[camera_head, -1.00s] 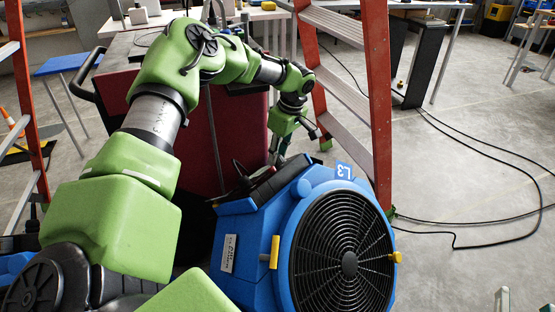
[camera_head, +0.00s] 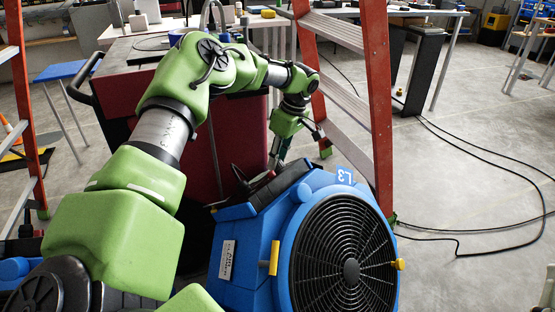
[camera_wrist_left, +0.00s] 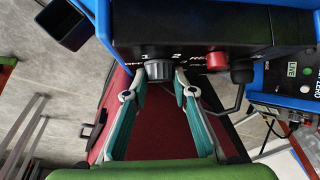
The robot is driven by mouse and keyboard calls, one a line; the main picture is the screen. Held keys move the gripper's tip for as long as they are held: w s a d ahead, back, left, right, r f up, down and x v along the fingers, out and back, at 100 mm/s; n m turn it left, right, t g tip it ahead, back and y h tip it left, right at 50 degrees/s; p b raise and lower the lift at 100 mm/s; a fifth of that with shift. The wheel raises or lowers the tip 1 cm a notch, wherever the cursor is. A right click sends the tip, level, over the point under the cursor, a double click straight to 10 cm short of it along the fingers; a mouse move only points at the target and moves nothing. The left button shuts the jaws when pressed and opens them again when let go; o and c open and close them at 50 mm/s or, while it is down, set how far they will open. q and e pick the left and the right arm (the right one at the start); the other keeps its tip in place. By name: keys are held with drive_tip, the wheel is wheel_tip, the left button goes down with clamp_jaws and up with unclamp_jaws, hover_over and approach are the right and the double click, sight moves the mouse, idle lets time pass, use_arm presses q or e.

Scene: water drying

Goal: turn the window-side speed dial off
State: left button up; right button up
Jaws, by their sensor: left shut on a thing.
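The blue air mover (camera_head: 240,255), marked L3, stands in front of me with its black round grille (camera_head: 350,270) facing right. Its dark control panel (camera_head: 285,185) is on top. My left gripper (camera_head: 274,165) reaches the panel's far side. In the wrist view its teal fingertips (camera_wrist_left: 160,76) are on either side of the dial, gripping it. The dial's pointer is not clear. My right gripper is out of view.
A red knob (camera_wrist_left: 217,60) and a black knob (camera_wrist_left: 242,72) sit right of the dial. A second panel with a green LIVE light (camera_wrist_left: 291,69) is farther right. A red ladder (camera_head: 378,110) stands close behind the air mover. Cables (camera_head: 480,150) lie on open floor at right.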

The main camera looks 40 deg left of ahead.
use_arm(q)
drive_tip(key=shift+a, duration=0.15)
drive_tip(key=o, duration=1.1)
drive_tip(key=v, duration=1.2)
drive_tip(key=shift+s, duration=0.1)
